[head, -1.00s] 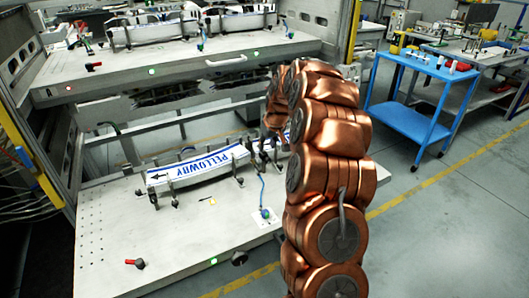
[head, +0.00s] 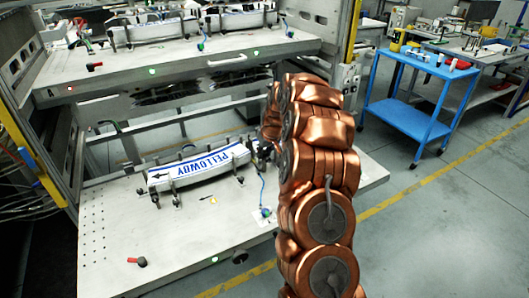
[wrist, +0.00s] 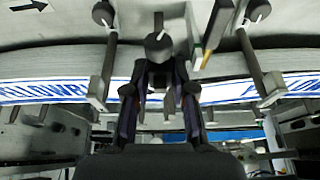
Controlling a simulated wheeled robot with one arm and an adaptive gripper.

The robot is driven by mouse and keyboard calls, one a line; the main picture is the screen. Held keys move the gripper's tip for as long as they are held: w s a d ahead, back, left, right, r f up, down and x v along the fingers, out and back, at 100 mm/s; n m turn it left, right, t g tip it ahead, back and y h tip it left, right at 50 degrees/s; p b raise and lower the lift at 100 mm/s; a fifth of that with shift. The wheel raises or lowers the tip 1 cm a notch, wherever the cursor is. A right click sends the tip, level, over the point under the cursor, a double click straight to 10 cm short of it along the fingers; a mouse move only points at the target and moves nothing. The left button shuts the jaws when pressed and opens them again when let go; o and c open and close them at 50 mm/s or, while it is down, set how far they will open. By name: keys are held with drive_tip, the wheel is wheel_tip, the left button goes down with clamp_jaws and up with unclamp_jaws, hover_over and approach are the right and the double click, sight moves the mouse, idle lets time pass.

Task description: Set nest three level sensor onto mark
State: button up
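The lower nest (head: 200,167) is a curved white strip lettered "PELLOWBY" in blue, held among several dark posts on the lower plate. A small black arrow with a yellow outlined mark (head: 212,200) lies in front of it. My gripper is hidden behind my copper arm in the head view. In the wrist view my gripper (wrist: 160,88) appears open, its dark fingers on either side of a round-headed post (wrist: 158,47); contact cannot be told. A slim grey-green part with an orange tip (wrist: 206,58) is just right of that post. I cannot tell whether it is the level sensor.
A blue-green fitting (head: 265,211) with a cable is near the plate's front edge. A red-handled part (head: 137,262) lies front left. The upper plate (head: 160,73) overhangs behind. A blue cart (head: 408,116) stands right.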

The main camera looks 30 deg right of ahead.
clamp_jaws()
drive_tip(key=shift+f, duration=0.15)
drive_tip(key=shift+f+b, duration=0.3)
drive_tip(key=shift+b, duration=0.75)
drive_tip(key=shift+r, duration=0.15)
drive_tip(key=shift+o, duration=2.2)
unclamp_jaws()
